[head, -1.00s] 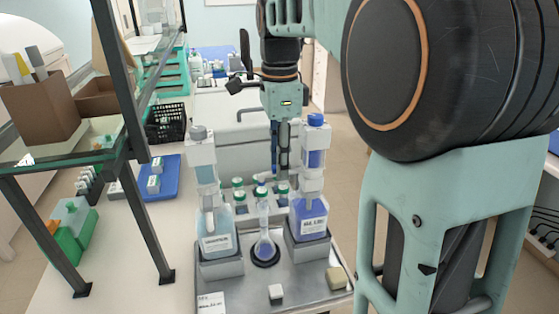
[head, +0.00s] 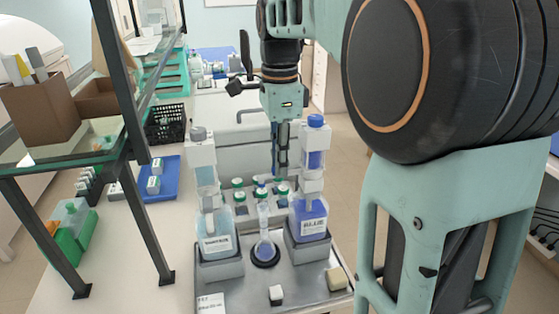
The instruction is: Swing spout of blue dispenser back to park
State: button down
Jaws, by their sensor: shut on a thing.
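The blue dispenser (head: 311,215) stands upright in a grey holder at the right of the steel tray (head: 243,287). Its blue cap (head: 315,121) and blue-filled column rise above the bottle. My gripper (head: 280,172) points down just left of and behind the dispenser's column, its fingers shut. The spout itself is too small or hidden to make out, so what the fingertips hold does not show clearly.
A second dispenser (head: 215,232) with pale blue liquid stands at the tray's left. A clear flask (head: 264,240) sits in a round holder between the two. Several green-capped bottles stand behind. A metal shelf (head: 140,190) rises at the left.

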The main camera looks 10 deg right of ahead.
jog(key=s+d+n+p, duration=0.3)
jog(key=s+d+n, duration=0.4)
jog(key=n, duration=1.1)
dwell(0.4)
jog(key=shift+d, duration=0.15)
jog(key=c, duration=1.9)
grip_release()
jog(key=shift+s, duration=0.1)
jog(key=shift+c, duration=0.2)
notch_tip(320, 180, up, 12)
